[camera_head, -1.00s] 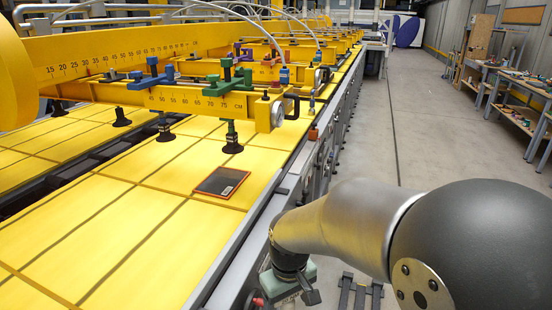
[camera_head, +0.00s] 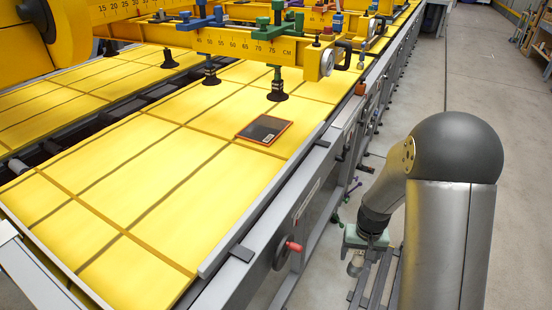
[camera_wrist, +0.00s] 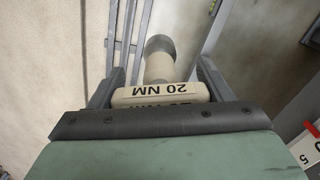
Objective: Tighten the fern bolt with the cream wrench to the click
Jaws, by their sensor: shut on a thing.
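The cream wrench (camera_wrist: 158,93), marked 20 NM, is between the two fingers of my gripper (camera_wrist: 156,82) in the wrist view. The gripper is shut on it. A round grey end of the wrench points away from the gripper. In the head view my gripper (camera_head: 356,262) hangs low beside the table's right side, apart from the yellow beam, and the wrench is too small there to make out clearly. The fern-green clamp (camera_head: 278,28) sits on the yellow beam, above a black suction cup (camera_head: 277,95). I cannot make out its bolt separately.
The yellow-topped table (camera_head: 110,200) fills the left, with a dark orange-edged tile (camera_head: 264,130) on it. A red-knobbed handwheel (camera_head: 290,248) sticks out from its side. Blue clamp parts (camera_head: 203,20) share the beam (camera_head: 235,42). Open floor (camera_head: 470,90) lies to the right.

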